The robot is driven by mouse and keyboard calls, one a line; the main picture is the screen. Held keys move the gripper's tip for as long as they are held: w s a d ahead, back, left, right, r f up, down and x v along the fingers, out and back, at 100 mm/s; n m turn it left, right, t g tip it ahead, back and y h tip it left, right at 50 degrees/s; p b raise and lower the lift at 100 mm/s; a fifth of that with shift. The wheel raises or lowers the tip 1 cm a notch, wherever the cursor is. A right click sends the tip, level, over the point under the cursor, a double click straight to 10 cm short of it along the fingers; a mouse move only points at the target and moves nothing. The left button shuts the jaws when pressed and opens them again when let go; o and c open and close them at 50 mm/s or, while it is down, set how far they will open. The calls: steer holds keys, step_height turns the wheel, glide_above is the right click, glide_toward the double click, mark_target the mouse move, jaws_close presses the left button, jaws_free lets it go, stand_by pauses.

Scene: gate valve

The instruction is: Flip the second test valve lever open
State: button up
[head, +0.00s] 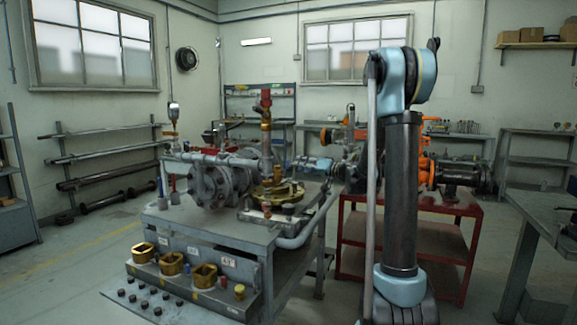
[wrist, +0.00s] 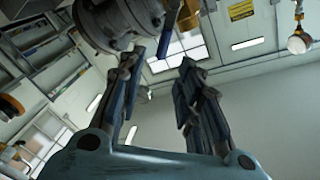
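A grey flanged gate valve (head: 215,185) lies on the workbench in the head view, with a red-topped brass fitting (head: 265,105) rising behind it. In the wrist view, a bolted grey flange (wrist: 115,22) is at the top, close to the left fingertip. A narrow blue bar (wrist: 168,32), possibly a lever, hangs beside it, above the gap between the fingers. I cannot tell which part is the second test valve lever. My gripper (wrist: 165,65) has its fingers apart with nothing between them. In the head view, its light blue body (head: 314,164) is right of the valve; its fingers are unclear.
The grey workbench (head: 215,235) carries several brass blocks (head: 173,264) on its front shelf. A red cart (head: 400,245) with an orange valve (head: 425,172) stands behind my arm. A round white-tipped hanging object (wrist: 298,43) shows upper right in the wrist view.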

mark_target(288, 162)
steer(key=x, duration=0.8)
steer(key=shift+a, duration=0.15)
jaws_close()
